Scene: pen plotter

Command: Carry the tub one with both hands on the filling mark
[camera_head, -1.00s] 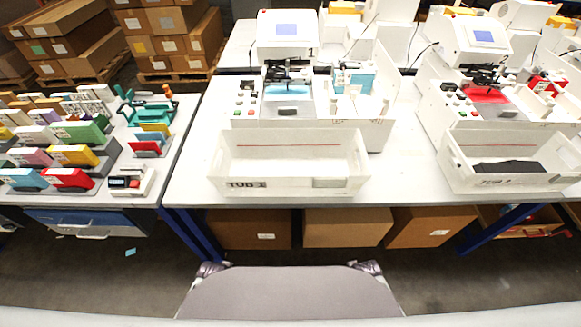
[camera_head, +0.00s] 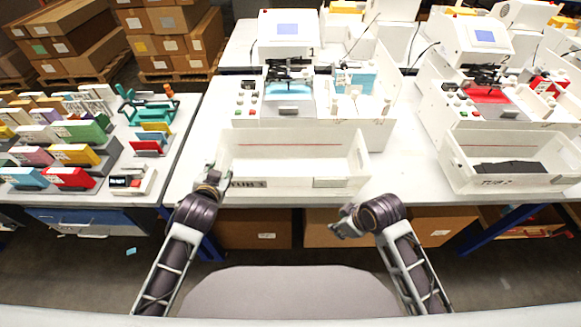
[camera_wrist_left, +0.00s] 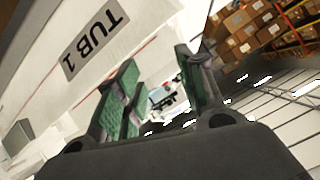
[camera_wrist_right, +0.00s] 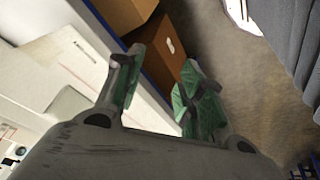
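Tub one (camera_head: 295,182) is a white, open-topped box at the table's front edge, with a dark "TUB 1" label on its front wall. It looks empty. A thin red line (camera_head: 290,145) runs along its inner back wall; I cannot tell whether this is the filling mark. My left gripper (camera_head: 222,178) is open at the tub's front left corner. In the left wrist view its fingers (camera_wrist_left: 165,80) are apart, with the label close by. My right gripper (camera_head: 338,229) is open and empty, in front of and below the tub's right part. Its fingers (camera_wrist_right: 162,75) are apart.
A pen plotter (camera_head: 290,105) stands right behind the tub. A second tub (camera_head: 515,182) with dark contents stands to the right. A side table (camera_head: 95,197) with coloured items is at left. Cardboard boxes (camera_head: 255,228) stand under the table.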

